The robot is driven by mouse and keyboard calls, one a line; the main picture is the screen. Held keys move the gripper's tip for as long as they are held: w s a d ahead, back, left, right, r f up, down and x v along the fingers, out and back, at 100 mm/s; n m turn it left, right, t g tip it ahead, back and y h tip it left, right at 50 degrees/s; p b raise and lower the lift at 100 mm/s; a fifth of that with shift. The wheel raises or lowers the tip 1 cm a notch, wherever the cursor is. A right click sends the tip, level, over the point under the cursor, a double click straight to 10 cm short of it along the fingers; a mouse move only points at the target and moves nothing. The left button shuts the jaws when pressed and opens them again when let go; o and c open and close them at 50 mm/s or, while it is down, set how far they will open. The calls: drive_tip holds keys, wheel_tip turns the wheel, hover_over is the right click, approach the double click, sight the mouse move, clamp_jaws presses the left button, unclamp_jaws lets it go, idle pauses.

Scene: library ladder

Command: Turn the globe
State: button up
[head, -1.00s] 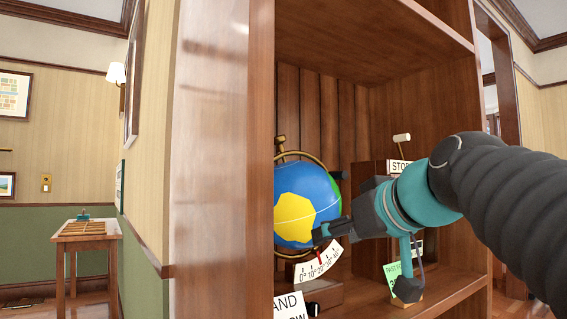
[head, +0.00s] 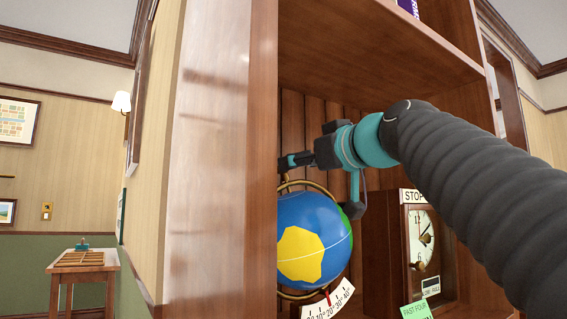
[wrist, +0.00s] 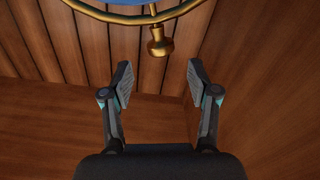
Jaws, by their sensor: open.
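The globe (head: 318,245), blue with a yellow land patch and a green one, stands in a brass ring on the shelf. A white degree scale (head: 330,301) with a red pointer is below it. My gripper (head: 283,163) is at the top of the globe, near the ring's upper end. In the wrist view my gripper (wrist: 158,83) has its fingers wide apart with nothing between them. The ring (wrist: 135,17) and its brass knob (wrist: 159,42) lie just beyond the fingertips, apart from them. The globe's far side and base are hidden.
A wooden clock (head: 421,240) with a "STOP" sign stands right of the globe. A green note (head: 416,310) is at its foot. The bookcase's side panel (head: 215,160) is close on the left, and an upper shelf (head: 395,70) is above my arm.

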drive_tip(key=p+x, duration=0.1)
drive_tip(key=x, duration=0.6)
clamp_jaws()
